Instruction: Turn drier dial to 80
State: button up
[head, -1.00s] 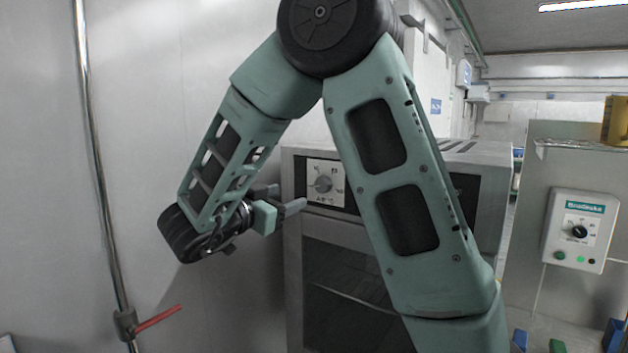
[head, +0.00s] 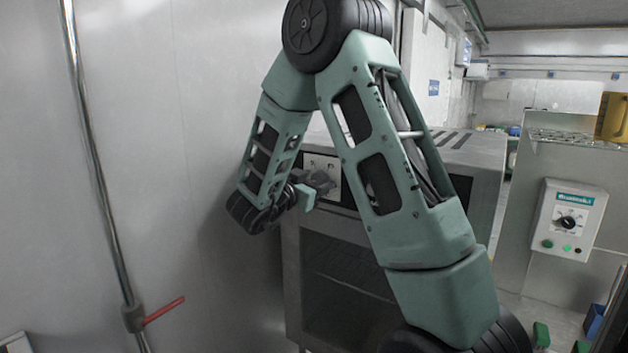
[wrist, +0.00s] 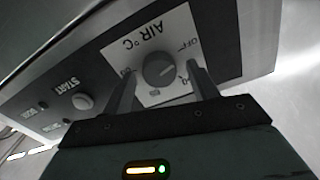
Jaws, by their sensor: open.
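The drier dial (wrist: 158,70) is a round grey knob on a white plate (wrist: 176,38) marked "AIR °C" with OFF and number marks. The plate is on the dark front panel of the drier (head: 400,275), a grey metal box with a dark window. My gripper (wrist: 160,92) is open, its two fingers on either side of the dial's near part in the wrist view. I cannot tell whether they touch it. In the head view my gripper (head: 318,184) is in front of the dial plate and mostly hides the knob. The dial's setting is too unclear to read.
A START button (wrist: 83,101) is on the panel beside the dial. A wall stands close at left, with a vertical pipe and red lever (head: 164,309). A white control box (head: 568,221) with another dial is at right. A yellow container (head: 612,117) sits above it.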

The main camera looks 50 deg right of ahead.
jog(key=c, duration=1)
jog(key=shift+f+m+b, duration=0.1)
jog(key=shift+m+b, duration=0.2)
jog(key=shift+b, duration=0.2)
